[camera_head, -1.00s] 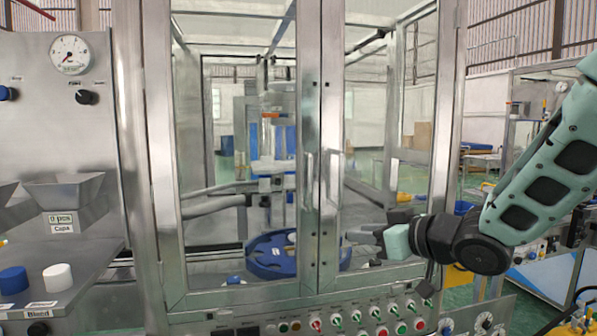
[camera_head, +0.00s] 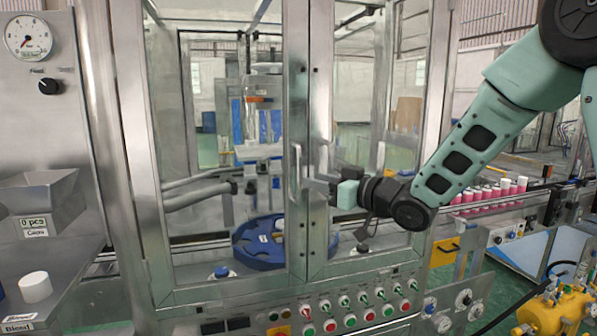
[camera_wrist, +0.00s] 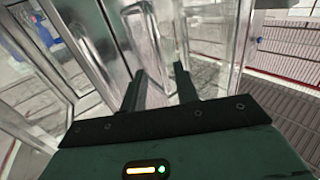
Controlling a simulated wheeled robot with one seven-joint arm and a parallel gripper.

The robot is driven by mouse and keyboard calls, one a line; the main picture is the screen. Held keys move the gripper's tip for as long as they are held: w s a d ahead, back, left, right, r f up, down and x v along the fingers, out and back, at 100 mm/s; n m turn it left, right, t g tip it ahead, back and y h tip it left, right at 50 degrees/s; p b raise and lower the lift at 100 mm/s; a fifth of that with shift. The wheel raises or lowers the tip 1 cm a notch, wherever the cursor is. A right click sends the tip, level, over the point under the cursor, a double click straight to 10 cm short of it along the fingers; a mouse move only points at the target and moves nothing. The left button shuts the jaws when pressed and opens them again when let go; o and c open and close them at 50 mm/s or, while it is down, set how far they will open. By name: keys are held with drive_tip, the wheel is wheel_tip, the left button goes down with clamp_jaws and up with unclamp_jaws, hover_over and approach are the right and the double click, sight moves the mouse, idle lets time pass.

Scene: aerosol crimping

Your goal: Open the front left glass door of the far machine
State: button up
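The front left glass door (camera_head: 297,90) of the machine is a metal-framed pane and looks shut. Its upright handle (camera_head: 297,165) is on its right edge, beside the right door (camera_head: 320,90). My gripper (camera_head: 314,184) is in front of the seam where the doors meet, its fingertips close to the handles. In the wrist view my gripper (camera_wrist: 159,72) shows two dark fingers set apart, with shiny metal door parts just beyond them. Nothing is clearly held. I cannot tell whether the left handle lies between the fingers or whether they touch it.
A blue round part (camera_head: 258,252) sits inside behind the glass. Below the doors is a panel of buttons and switches (camera_head: 350,320). A hopper (camera_head: 42,200) and a white cap (camera_head: 35,287) are at left. Pink containers (camera_head: 485,195) stand at right beyond my arm.

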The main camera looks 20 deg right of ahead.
drive_tip(key=p+x, duration=0.1)
drive_tip(key=x, duration=0.5)
drive_tip(key=shift+w+a, duration=0.1)
clamp_jaws()
